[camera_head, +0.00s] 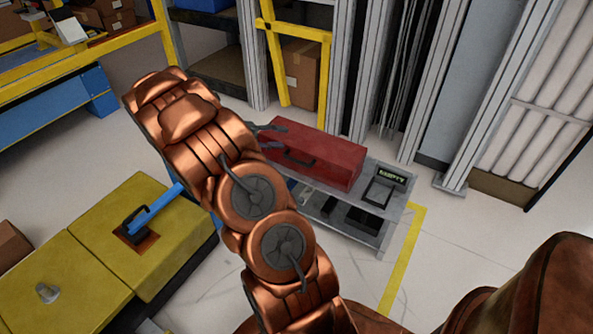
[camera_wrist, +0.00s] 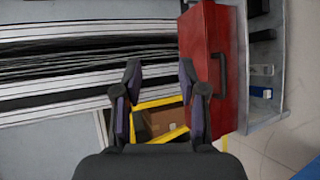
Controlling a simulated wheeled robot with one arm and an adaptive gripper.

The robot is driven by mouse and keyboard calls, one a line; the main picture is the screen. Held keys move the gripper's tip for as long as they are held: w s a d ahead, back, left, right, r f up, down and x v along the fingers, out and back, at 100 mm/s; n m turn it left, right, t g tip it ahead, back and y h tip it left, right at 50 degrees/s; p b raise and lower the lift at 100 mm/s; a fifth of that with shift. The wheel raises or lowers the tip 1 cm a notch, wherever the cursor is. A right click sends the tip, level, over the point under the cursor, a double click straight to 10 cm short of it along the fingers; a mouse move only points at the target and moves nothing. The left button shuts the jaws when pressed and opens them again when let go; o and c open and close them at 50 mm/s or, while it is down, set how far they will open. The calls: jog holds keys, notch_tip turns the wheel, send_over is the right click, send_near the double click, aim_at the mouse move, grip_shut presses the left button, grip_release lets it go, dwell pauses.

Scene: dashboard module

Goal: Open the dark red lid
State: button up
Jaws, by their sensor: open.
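The dark red lid (camera_head: 318,150) is a long box-like cover with a dark handle on its front face. It lies closed on the grey dashboard module (camera_head: 402,200) in the head view. In the wrist view the lid (camera_wrist: 208,60) stands to the right of my fingers, its handle (camera_wrist: 218,75) on its right side. My gripper (camera_head: 274,136) is at the left end of the lid in the head view. In the wrist view my gripper (camera_wrist: 160,88) is open, with nothing between its fingers. I cannot tell whether a finger touches the lid.
The module's lower shelf holds dark boxes (camera_head: 350,216), and a small display (camera_head: 391,175) sits at its right end. A yellow bench (camera_head: 120,215) with a blue-handled lever (camera_head: 152,210) stands to the left. Metal posts (camera_head: 395,80) rise behind. Floor is free to the right.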

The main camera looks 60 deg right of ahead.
aim_at(296, 160)
jog(key=w+d+f+n+t+h+b, duration=0.1)
jog(key=w+d+f+b, duration=0.15)
jog(key=f, duration=0.55)
jog(key=w+d+f+h+b, duration=0.1)
jog(key=w+d+f+b, duration=0.2)
jog(key=f, duration=0.4)
jog(key=w+d+f+n+t+h+b, duration=0.1)
jog(key=d+f+b, duration=0.25)
jog(key=f, duration=0.45)
jog(key=shift+b+x, duration=0.65)
jog(key=shift+x, duration=3.25)
jog(key=shift+f, duration=0.1)
jog(key=shift+c, duration=0.3)
grip_shut()
